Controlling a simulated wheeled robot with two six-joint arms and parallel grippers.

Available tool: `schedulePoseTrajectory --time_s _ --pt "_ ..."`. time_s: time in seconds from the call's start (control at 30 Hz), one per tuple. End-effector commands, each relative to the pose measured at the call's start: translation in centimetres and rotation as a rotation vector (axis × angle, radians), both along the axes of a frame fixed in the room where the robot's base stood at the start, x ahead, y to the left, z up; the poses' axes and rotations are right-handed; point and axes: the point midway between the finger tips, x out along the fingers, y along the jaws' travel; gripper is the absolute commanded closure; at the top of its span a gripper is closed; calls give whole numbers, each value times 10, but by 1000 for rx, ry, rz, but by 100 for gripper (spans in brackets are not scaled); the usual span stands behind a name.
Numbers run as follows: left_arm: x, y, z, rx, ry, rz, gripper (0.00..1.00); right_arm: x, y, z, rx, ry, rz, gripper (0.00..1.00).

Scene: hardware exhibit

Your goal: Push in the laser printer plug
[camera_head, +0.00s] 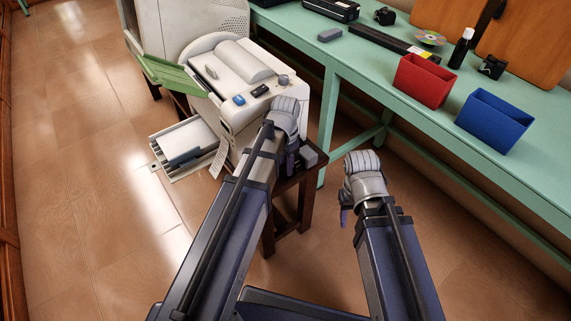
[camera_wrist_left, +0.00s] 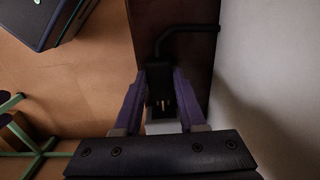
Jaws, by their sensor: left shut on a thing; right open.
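The white laser printer (camera_head: 255,80) stands on a dark wooden stand (camera_head: 284,190). My left gripper (camera_head: 291,158) is beside the printer's right side. In the left wrist view its purple fingers (camera_wrist_left: 160,100) are shut on a black plug (camera_wrist_left: 159,76), whose cable (camera_wrist_left: 185,29) bends off to the right. Metal prongs show at the plug's lower end, facing a pale grey block (camera_wrist_left: 160,128), partly hidden by my gripper. A grey block also shows on the stand in the head view (camera_head: 311,155). Whether the prongs touch it I cannot tell. My right gripper (camera_head: 344,217) is open and empty.
A green table (camera_head: 345,75) on the right carries a red holder (camera_head: 423,82), a blue holder (camera_head: 492,122) and several small items. An open tray (camera_head: 186,145) and green flap (camera_head: 172,73) stick out left of the printer. Floor on the left is clear.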

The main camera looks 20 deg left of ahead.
Motion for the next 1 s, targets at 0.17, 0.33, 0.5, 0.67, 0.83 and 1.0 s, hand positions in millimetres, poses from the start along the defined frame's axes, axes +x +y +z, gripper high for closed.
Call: schedulePoseTrajectory --time_s 0.17,0.33,0.5,0.67,0.83,1.0 --pt "18 -12 0 0 0 -2 100 0 0 0 0 0 0 50" --pt "29 -22 0 -1 -2 0 100 0 0 0 0 0 0 50" --pt "29 -22 0 -4 -5 0 100 0 0 0 0 0 0 50" --pt "29 -22 0 -3 -4 0 46 0 0 0 0 0 0 50" --pt "28 -21 0 -2 -2 0 30 0 0 0 0 0 0 50" --pt "27 -21 0 -1 -1 0 30 0 0 0 0 0 0 50"
